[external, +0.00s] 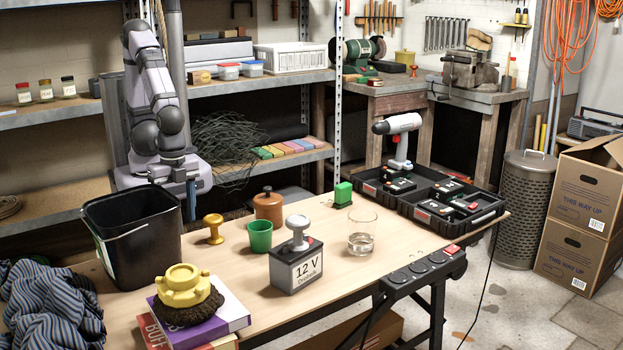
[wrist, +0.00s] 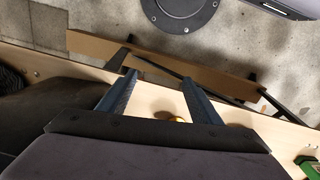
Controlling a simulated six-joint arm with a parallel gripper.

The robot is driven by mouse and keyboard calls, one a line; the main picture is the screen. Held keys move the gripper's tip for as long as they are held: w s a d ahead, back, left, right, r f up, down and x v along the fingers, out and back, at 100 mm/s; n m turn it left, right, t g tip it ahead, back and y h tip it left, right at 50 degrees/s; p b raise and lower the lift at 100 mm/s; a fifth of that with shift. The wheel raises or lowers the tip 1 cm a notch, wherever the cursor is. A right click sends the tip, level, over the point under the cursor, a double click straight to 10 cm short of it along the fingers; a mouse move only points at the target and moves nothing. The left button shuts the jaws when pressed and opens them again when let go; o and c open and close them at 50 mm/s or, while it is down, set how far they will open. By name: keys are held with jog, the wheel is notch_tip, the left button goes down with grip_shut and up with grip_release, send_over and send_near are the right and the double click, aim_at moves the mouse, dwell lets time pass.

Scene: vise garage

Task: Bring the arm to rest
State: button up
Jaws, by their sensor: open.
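My arm stands folded at the back left of the table in the external view. The wooden table (external: 340,275) lies in front of the arm. Its edge shows below the fingers in the wrist view, with the floor beyond. Part of a yellow knob (wrist: 179,119) shows near the fingers there.
A black bin (external: 133,250), yellow stamp-like knob (external: 213,228), green cup (external: 259,237), brown jar (external: 268,206), 12 V battery block (external: 296,268) and glass (external: 362,238) stand on the table. A black tray (external: 400,205) with a drill (external: 398,135) sits at the right end.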

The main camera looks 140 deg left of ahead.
notch_tip(320, 180, up, 18)
jog(key=m+p, duration=0.1)
jog(key=p, duration=1.8)
jog(key=shift+s+y, duration=0.3)
